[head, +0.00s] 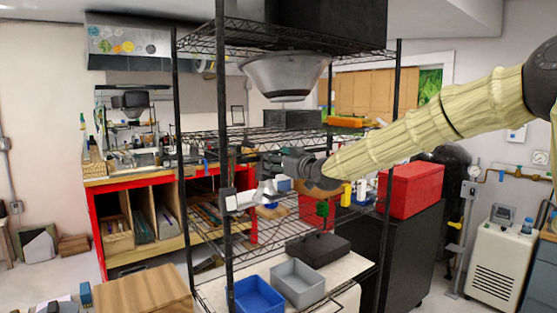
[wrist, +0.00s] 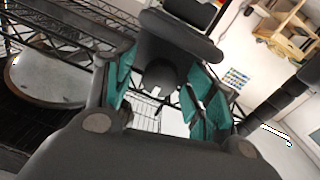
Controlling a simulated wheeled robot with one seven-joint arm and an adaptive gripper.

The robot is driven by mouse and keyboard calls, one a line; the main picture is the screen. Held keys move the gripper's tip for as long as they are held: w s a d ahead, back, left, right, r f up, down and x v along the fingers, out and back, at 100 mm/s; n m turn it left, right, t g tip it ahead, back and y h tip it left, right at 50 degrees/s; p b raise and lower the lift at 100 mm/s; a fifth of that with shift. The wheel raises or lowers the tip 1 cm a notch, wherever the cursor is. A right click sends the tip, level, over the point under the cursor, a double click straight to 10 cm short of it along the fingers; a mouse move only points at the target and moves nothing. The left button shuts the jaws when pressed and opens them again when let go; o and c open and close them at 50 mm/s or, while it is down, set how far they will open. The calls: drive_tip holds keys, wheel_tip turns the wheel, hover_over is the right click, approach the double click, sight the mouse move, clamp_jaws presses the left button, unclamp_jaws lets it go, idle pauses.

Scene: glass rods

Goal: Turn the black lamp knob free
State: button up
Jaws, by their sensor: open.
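In the wrist view, a dark wide piece with a short round stem (wrist: 178,38) stands just beyond and partly between my fingertips. It looks like the black lamp knob, but I cannot be sure. My gripper (wrist: 162,92) is open, with a teal-padded finger on each side of the stem. I see gaps beside the stem, and contact cannot be told. In the head view my gripper (head: 268,166) is at the front of the black wire rack, below the grey cone-shaped lamp (head: 285,75). The knob cannot be made out in the head view.
The wire rack's post (head: 223,150) stands close to my gripper. Lower shelves hold a blue bin (head: 257,294), a grey bin (head: 299,284) and a black case (head: 318,246). A red box (head: 411,189) sits to the right, under my arm.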

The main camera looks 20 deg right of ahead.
drive_tip(key=shift+s, duration=0.1)
drive_tip(key=v, duration=1.2)
drive_tip(key=s+a+f+m+g+h, duration=0.1)
drive_tip(key=a+f+g, duration=0.1)
drive_tip(key=f, duration=1)
drive_tip(key=a+f+m+g, duration=0.1)
drive_tip(key=a+f+g, duration=0.1)
drive_tip(key=f, duration=1)
drive_tip(key=s+a+f+g, duration=0.1)
drive_tip(key=s+f, duration=0.2)
drive_tip(key=f, duration=0.4)
drive_tip(key=s+a+f+m+g+h, duration=0.1)
drive_tip(key=s+f+g, duration=0.1)
drive_tip(key=s+f, duration=0.35)
drive_tip(key=s+a+f+g, duration=0.1)
drive_tip(key=f, duration=0.8)
drive_tip(key=s+a+f+m+g+h, duration=0.15)
drive_tip(key=s+f+g, duration=0.35)
drive_tip(key=s+f, duration=1.45)
drive_tip(key=s+f+g+h, duration=0.1)
drive_tip(key=s+f, duration=0.3)
drive_tip(key=s, duration=0.7)
drive_tip(key=s+f+m+g, duration=0.1)
drive_tip(key=s+f+g, duration=0.2)
drive_tip(key=s, duration=0.8)
drive_tip(key=shift+s+d+f+h, duration=0.25)
drive_tip(key=shift+d+f+h, duration=0.15)
drive_tip(key=shift+f, duration=0.25)
